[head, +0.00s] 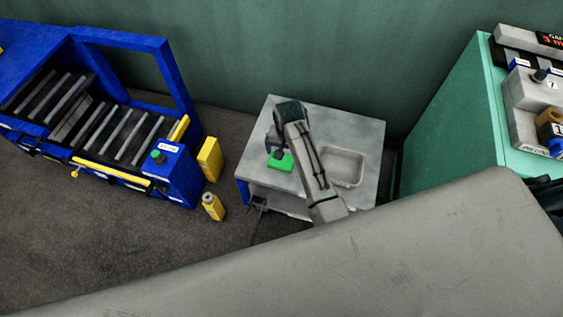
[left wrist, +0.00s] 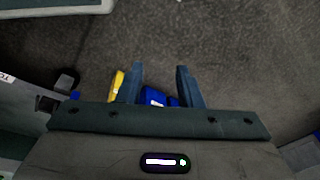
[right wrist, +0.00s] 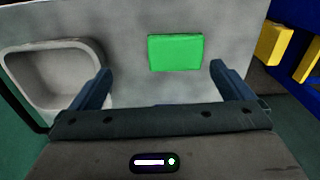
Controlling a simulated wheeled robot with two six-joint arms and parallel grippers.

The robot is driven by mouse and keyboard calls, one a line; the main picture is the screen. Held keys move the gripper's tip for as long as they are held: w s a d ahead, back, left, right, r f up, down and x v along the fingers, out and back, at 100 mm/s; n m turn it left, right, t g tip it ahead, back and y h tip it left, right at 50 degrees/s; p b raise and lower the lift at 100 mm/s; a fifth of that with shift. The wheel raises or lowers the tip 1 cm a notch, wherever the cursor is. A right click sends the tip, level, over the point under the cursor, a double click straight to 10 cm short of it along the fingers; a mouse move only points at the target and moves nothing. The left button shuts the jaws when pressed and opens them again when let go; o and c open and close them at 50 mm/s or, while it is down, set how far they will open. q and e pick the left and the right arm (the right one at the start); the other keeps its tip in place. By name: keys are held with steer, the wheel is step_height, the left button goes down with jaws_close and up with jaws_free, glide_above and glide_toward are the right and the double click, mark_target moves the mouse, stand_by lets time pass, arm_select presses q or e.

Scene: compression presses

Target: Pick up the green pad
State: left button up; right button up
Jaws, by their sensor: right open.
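The green pad (head: 281,162) lies flat on the grey table (head: 335,117) left of the sink basin in the head view. My right gripper (head: 276,143) is over the table, beside and above the pad, and partly hides it. In the right wrist view the pad (right wrist: 175,52) shows whole, ahead of and between the open fingers of the right gripper (right wrist: 160,82), with nothing between them. My left gripper (left wrist: 160,80) shows in the left wrist view with its fingers apart and empty, over the dark floor. The left gripper is not made out in the head view.
A sink basin (head: 343,166) is set into the table's right side. A blue roller conveyor frame (head: 180,80) stands at the left, with a yellow block (head: 210,158) and a yellow bottle (head: 213,207) near it. A green bench (head: 470,125) with devices stands at the right.

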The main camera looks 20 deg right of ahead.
steer(key=w+a+r, duration=0.2)
steer(key=w, duration=0.1)
glide_above(282, 162)
steer(key=shift+m, duration=0.3)
steer(key=f, duration=0.5)
steer(key=shift+w+a+f+b, duration=0.3)
steer(key=shift+w+f+b, duration=0.05)
steer(key=shift+f+b, duration=0.05)
steer(key=f, duration=0.4)
steer(key=shift+d+f+b, duration=0.25)
steer(key=shift+d+b, duration=0.05)
steer(key=shift+d, duration=0.1)
steer(key=shift+f, duration=0.25)
arm_select(q)
steer(key=r, duration=0.1)
steer(key=w+r, duration=0.1)
steer(key=shift+w+d+r, duration=0.1)
steer(key=shift+w+r, duration=0.1)
steer(key=shift+r, duration=0.2)
arm_select(e)
steer(key=shift+c, duration=0.4)
arm_select(q)
steer(key=shift+s+f, duration=0.1)
steer(key=shift+s, duration=0.1)
arm_select(e)
steer(key=c, duration=0.8)
